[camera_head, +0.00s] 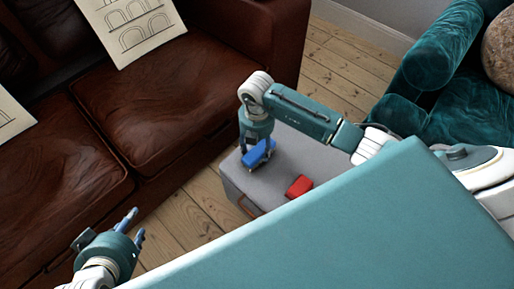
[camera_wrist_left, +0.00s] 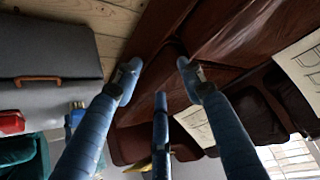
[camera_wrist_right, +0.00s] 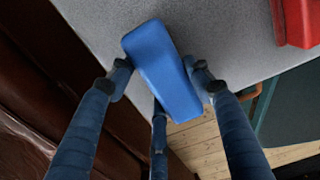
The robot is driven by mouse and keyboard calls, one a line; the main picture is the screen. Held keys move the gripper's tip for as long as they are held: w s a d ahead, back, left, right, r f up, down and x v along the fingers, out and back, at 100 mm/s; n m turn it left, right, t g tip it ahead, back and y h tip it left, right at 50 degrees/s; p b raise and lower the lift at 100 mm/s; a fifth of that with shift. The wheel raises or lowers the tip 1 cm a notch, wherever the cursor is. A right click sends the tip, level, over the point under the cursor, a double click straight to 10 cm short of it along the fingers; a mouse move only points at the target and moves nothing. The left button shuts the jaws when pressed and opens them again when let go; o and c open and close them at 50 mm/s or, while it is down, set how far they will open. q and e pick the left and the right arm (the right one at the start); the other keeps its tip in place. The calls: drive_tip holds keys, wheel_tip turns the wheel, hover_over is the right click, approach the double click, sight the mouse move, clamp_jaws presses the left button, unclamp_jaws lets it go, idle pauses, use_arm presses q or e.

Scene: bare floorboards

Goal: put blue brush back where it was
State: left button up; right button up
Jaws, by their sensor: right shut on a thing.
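The blue brush (camera_head: 260,153) is at my right gripper (camera_head: 257,158), over the left part of a grey box top (camera_head: 315,158). In the right wrist view the brush (camera_wrist_right: 163,72) lies between the fingers of my right gripper (camera_wrist_right: 160,85), which are shut on it. The brush's underside is hidden, and I cannot tell whether it touches the box. My left gripper (camera_head: 136,222) is open and empty, low at the left in front of the brown sofa. Its spread fingers (camera_wrist_left: 158,80) show in the left wrist view.
A red object (camera_head: 299,186) lies on the grey box, right of the brush. The brown leather sofa (camera_head: 160,95) stands at the left, with paper-like printed cushions. A teal armchair (camera_head: 445,60) is at the upper right. Floorboards (camera_head: 190,215) are bare between sofa and box.

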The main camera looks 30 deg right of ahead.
drive_tip(key=shift+f, duration=0.1)
drive_tip(key=o, duration=1.1)
